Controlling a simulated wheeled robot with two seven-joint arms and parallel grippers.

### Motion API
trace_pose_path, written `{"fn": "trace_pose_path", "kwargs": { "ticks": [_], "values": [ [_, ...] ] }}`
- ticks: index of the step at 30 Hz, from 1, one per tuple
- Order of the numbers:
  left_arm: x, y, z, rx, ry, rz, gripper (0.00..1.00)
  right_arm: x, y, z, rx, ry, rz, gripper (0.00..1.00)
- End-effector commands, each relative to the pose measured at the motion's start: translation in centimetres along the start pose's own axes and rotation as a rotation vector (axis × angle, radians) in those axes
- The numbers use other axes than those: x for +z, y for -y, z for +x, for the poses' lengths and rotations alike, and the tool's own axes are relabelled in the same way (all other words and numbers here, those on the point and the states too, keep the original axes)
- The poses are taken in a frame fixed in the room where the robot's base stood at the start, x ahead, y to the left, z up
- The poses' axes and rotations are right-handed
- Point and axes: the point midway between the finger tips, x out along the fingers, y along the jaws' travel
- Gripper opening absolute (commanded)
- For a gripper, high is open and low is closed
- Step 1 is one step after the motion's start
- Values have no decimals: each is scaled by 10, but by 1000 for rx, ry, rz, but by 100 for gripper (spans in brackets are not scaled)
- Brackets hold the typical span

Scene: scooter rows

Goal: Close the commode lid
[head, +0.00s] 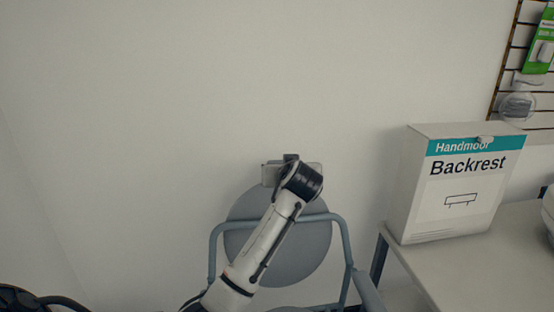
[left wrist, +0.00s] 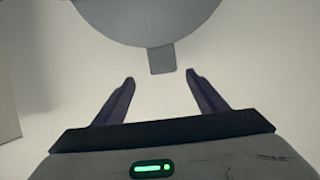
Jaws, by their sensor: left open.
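The commode lid (head: 310,250) is a grey round disc standing raised, upright or nearly so, behind the tubular frame (head: 347,250) of the commode. My left arm crosses in front of it in the head view, with the wrist at the lid's top edge; the fingers are hidden there. In the left wrist view my left gripper (left wrist: 160,79) is open and empty. The lid (left wrist: 150,18) fills the top of that view, and its small grey tab (left wrist: 161,60) lies just beyond the fingertips, roughly centred between them. My right gripper is not in view.
A white Backrest box (head: 460,190) stands on a pale table (head: 480,260) at the right. A slatted wall display (head: 510,60) with hanging goods is at the upper right.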

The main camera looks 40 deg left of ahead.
Motion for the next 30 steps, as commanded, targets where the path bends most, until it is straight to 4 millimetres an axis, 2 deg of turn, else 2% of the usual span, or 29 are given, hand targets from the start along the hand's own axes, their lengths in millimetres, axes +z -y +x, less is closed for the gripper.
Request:
{"fn": "trace_pose_path", "kwargs": {
  "ticks": [1, 5, 15, 21, 30],
  "values": [
    [-9, 3, 0, -14, -3, -18, 66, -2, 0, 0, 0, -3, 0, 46],
    [-15, 6, 8, -28, -5, -33, 66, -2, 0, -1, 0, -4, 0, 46],
    [-15, 7, 67, -26, -4, -29, 66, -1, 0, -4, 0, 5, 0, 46],
    [-14, 7, 92, -24, -5, -29, 66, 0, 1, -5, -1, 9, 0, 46],
    [-14, 7, 102, -22, -5, -30, 66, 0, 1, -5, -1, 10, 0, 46]
  ]
}}
